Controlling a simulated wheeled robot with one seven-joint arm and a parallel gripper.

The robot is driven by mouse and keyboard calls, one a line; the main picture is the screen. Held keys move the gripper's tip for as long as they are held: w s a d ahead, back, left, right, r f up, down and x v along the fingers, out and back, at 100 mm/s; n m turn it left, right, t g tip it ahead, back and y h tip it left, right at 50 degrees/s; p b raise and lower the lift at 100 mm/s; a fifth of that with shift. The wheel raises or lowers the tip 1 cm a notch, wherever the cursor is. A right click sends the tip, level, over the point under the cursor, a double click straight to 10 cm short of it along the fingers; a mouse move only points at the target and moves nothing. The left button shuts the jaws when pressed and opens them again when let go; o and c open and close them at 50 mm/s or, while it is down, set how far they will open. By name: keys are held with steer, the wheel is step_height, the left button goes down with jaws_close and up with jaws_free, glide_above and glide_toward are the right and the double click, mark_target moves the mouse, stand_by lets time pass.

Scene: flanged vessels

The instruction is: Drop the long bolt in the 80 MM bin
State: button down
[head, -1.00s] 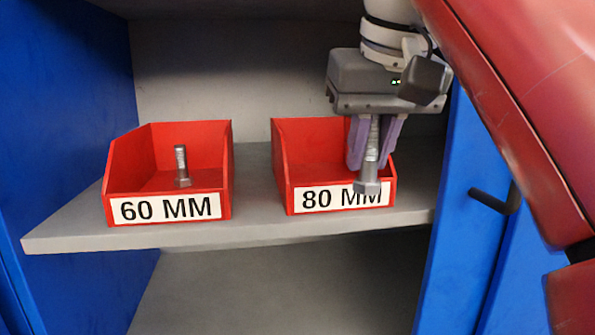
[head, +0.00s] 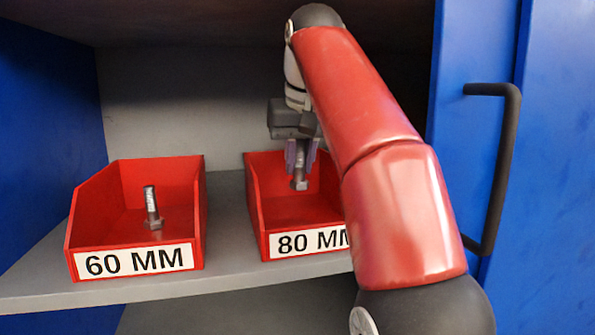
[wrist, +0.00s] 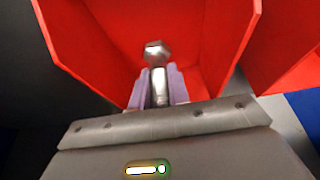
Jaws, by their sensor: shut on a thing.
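My gripper (head: 300,155) is shut on the long bolt (head: 299,180), which hangs head down between the purple fingers. The bolt is over the red bin labelled 80 MM (head: 285,244), towards its back. My arm hides the right part of this bin and the end of its label. In the wrist view the bolt (wrist: 157,72) shows between the fingers, its hex head pointing away from me against the bin's red inside (wrist: 100,50). I cannot tell exactly how far the head is above the bin floor.
A red bin labelled 60 MM (head: 135,262) stands to the left on the grey shelf (head: 40,285), with a bolt (head: 151,208) standing upright in it. A gap of shelf separates the bins. A blue door (head: 550,150) with a dark handle (head: 505,170) is at the right.

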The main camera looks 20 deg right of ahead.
mark_target(298, 184)
steer(key=shift+w+r, duration=0.1)
steer(key=shift+w, duration=0.25)
steer(key=shift+w+f, duration=0.15)
steer(key=shift+f, duration=1.7)
steer(key=shift+f, duration=0.1)
steer(key=shift+f, duration=0.4)
steer(key=shift+f+b, duration=0.1)
steer(key=shift+b, duration=0.2)
steer(key=c, duration=1.3)
jaws_free()
